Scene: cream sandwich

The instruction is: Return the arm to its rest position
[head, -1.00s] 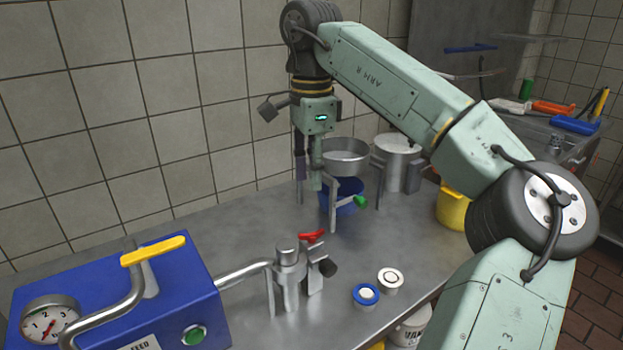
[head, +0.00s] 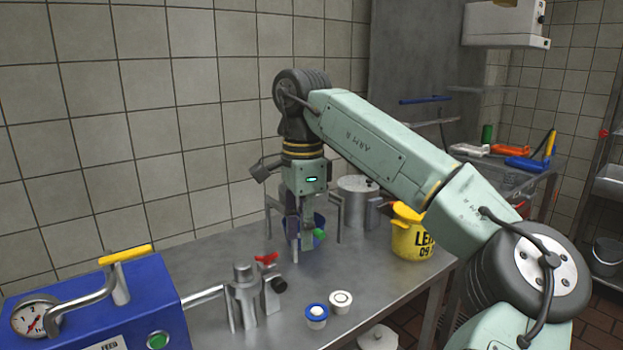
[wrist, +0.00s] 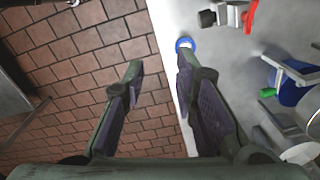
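My gripper (head: 307,235) hangs downward on my bent arm, in front of a blue container with a green knob (head: 319,235) in the head view. In the wrist view the two fingers of my gripper (wrist: 160,68) stand apart with nothing between them. The floor and the steel table's edge show beyond them. The blue container (wrist: 290,90) lies right of the fingers there. My arm partly hides the table's back and the container.
A blue machine (head: 140,305) with a gauge and yellow lever stands at the left. A steel valve with red handle (head: 266,258), a blue-rimmed cup (head: 316,317) and a pale-rimmed cup (head: 340,303) stand in front. A yellow bucket (head: 412,238) stands at the right.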

